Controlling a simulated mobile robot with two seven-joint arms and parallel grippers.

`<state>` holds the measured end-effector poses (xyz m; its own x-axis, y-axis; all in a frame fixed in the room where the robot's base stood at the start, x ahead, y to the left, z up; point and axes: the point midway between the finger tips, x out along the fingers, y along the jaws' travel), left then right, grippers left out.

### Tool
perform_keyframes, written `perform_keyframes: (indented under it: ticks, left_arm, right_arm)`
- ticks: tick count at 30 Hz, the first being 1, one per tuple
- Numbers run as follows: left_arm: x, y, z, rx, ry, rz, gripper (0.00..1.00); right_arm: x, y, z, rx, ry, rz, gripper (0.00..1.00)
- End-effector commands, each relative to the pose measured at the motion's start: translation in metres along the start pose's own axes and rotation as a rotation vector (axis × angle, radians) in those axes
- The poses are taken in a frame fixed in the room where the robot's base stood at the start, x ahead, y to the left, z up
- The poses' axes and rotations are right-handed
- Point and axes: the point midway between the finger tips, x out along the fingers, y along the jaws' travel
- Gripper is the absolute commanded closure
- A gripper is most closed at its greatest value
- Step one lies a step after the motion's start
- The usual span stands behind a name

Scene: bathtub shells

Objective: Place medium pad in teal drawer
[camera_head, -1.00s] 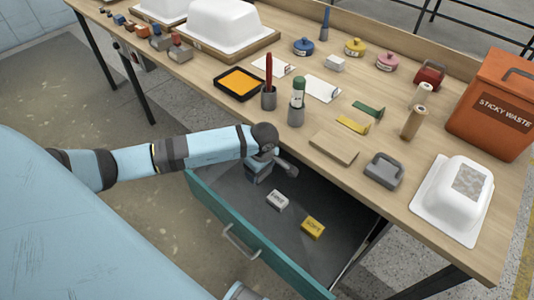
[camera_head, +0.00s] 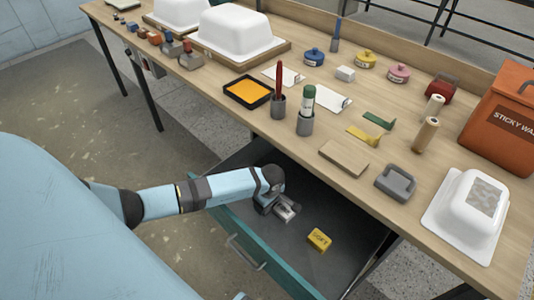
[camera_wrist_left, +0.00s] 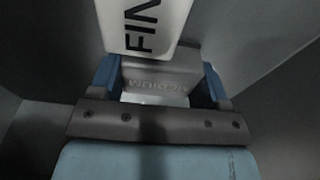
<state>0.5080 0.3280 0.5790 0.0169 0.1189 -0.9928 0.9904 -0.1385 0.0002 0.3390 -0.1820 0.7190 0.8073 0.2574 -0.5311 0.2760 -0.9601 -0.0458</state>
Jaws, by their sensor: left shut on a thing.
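The teal drawer (camera_head: 262,262) is pulled open below the bench. My left gripper (camera_head: 276,206) reaches down inside it; in the left wrist view the gripper (camera_wrist_left: 158,88) is shut on the grey medium pad (camera_wrist_left: 157,70), whose MEDIUM lettering appears upside down between the blue fingers. A pale pad (camera_head: 288,212) marked FIN, the rest cut off, lies close in front of the gripper; it also shows in the left wrist view (camera_wrist_left: 145,22). I cannot tell whether the medium pad touches the drawer floor. My right gripper is not in view.
A yellow block (camera_head: 319,239) lies in the drawer towards the right. The drawer floor around it is bare. The bench (camera_head: 290,152) overhangs the drawer's back, with cups, a sanding block (camera_head: 396,182), a white tub shell (camera_head: 470,205) and an orange bin (camera_head: 505,115) on it.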

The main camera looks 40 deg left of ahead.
Motion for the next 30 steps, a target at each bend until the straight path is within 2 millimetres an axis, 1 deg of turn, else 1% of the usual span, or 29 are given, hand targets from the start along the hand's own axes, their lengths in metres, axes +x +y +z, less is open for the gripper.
perform_keyframes:
  ticks: [7, 8, 9, 10, 11, 18, 22, 26, 30]
  left_arm:
    - [0.005, 0.000, 0.001, 0.001, 0.000, 0.000, 0.53]
    - [0.003, 0.000, 0.001, 0.000, 0.000, 0.000, 0.23]
    - [0.003, 0.000, 0.001, 0.000, 0.000, 0.000, 0.14]
    - [0.003, 0.000, 0.001, 0.000, 0.000, 0.000, 0.07]
    - [0.003, 0.000, 0.001, 0.000, 0.000, 0.000, 0.05]
    - [0.002, 0.000, 0.001, 0.000, 0.000, 0.000, 0.05]
    - [-0.006, 0.000, -0.001, 0.000, 0.001, 0.000, 0.05]
    - [-0.028, 0.001, -0.002, 0.002, 0.003, 0.003, 0.05]
    - [-0.060, 0.001, -0.001, 0.002, 0.002, 0.004, 0.05]
  right_arm:
    - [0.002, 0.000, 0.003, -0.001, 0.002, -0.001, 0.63]
    - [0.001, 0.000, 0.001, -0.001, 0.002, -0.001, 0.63]
    - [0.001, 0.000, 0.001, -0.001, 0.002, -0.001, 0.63]
    - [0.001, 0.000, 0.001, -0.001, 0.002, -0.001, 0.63]
    - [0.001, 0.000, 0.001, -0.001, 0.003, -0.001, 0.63]
    - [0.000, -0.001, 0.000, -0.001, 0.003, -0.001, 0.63]
    - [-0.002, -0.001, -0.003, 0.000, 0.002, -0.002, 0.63]
    - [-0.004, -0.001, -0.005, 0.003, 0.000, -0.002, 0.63]
    - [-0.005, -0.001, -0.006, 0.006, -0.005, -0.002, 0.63]
